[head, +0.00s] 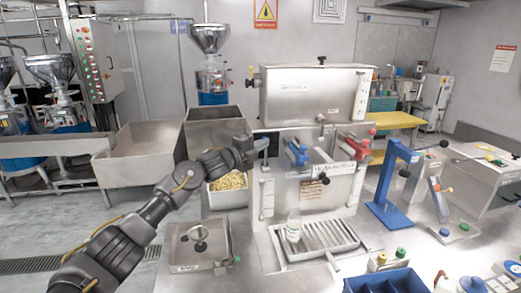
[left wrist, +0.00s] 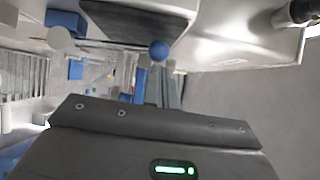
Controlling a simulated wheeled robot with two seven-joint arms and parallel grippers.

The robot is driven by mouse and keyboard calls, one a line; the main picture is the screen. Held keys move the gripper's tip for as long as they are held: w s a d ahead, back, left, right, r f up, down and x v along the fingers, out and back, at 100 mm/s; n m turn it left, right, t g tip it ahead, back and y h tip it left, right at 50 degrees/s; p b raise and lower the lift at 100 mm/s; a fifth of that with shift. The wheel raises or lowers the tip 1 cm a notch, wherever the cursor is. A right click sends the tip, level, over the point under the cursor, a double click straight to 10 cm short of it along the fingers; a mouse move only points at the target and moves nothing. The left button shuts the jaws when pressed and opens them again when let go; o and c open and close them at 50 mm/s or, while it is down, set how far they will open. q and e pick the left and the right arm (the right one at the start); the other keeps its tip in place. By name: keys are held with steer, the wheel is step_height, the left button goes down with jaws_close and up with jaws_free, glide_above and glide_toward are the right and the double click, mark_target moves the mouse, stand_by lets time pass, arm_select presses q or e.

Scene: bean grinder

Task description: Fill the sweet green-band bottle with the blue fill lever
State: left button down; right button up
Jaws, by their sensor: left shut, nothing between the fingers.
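The blue fill lever (head: 297,152) is on the front of the steel filling machine (head: 305,95), left of a red lever (head: 357,148). In the left wrist view a blue ball knob (left wrist: 159,49) shows just beyond the fingertips. My left gripper (head: 262,143) is shut and empty, just left of the blue lever; contact cannot be told. Its fingers also show in the left wrist view (left wrist: 157,88). A pale, clear bottle (head: 293,226) stands upright at the left end of the drip tray (head: 323,251), below the blue lever. Its band is too small to read. My right gripper is out of view.
A lidded steel box (head: 198,246) sits on the counter at left. A blue stand with a lever (head: 392,190) is at right. Capped bottles (head: 383,259) and a blue crate (head: 388,284) are at the front right.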

arm_select(q)
steer(key=shift+w+r, duration=0.1)
steer(key=shift+r, duration=0.05)
steer(key=shift+w+a+r, duration=0.1)
steer(key=shift+a, duration=0.15)
steer(key=shift+d, duration=0.1)
